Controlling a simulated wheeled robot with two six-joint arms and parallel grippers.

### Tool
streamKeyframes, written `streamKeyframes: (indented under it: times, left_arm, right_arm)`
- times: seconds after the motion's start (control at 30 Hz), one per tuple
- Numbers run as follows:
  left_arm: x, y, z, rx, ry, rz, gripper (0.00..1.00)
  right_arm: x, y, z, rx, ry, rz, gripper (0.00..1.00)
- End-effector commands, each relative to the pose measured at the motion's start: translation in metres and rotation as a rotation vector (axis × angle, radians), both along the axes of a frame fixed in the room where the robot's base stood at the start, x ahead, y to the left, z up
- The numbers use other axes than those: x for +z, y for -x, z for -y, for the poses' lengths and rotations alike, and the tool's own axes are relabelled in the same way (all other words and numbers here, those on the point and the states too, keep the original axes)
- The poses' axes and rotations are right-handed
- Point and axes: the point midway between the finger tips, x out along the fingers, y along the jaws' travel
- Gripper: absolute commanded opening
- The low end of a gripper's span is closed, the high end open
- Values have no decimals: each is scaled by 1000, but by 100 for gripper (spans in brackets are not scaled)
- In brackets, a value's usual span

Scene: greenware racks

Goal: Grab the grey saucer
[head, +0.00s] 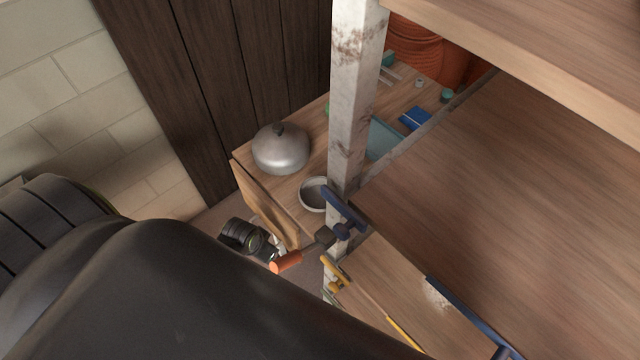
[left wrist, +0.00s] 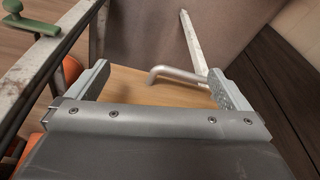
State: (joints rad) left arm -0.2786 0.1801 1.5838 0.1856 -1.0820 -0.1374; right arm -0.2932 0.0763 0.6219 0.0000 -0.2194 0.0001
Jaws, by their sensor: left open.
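No thing in view is clearly the grey saucer. A round grey dish with a pale rim (head: 314,194) sits on the low wooden table in the head view, partly behind the rusty post; I cannot tell whether it is a saucer or a deeper bowl. My left gripper (left wrist: 160,85) is open in the left wrist view, its two fingers wide apart. Nothing is held between them; a wooden surface and a bent grey metal tube show beyond. In the head view my dark arm fills the lower left, and I cannot make out its fingers. My right gripper is not in view.
A rusty pale post (head: 352,90) stands beside the dish. A grey domed lidded pot (head: 281,150) sits behind it. A blue clamp (head: 343,209) and an orange-handled tool (head: 287,262) are near the post. A wide wooden shelf (head: 500,190) at right is mostly bare.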

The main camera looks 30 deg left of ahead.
Motion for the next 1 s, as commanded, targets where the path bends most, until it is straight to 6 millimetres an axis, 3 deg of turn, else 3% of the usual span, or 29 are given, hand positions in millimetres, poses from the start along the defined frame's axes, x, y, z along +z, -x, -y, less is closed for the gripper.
streamKeyframes:
  times: [0.03,0.1,0.3,0.4,0.6,0.8,1.0]
  left_arm:
    - [33,-10,2,-22,3,16,100]
    - [66,-18,7,-52,11,26,100]
    - [146,-27,20,-141,22,47,100]
    - [181,-32,27,-198,27,57,100]
    - [247,-83,41,-500,75,62,100]
    - [318,-109,51,-818,83,58,100]
    - [354,-115,53,-996,75,47,100]
  right_arm:
    - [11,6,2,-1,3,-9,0]
    - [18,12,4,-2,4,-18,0]
    - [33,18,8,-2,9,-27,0]
    - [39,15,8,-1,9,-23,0]
    - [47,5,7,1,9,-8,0]
    - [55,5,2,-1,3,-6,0]
    - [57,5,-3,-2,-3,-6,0]
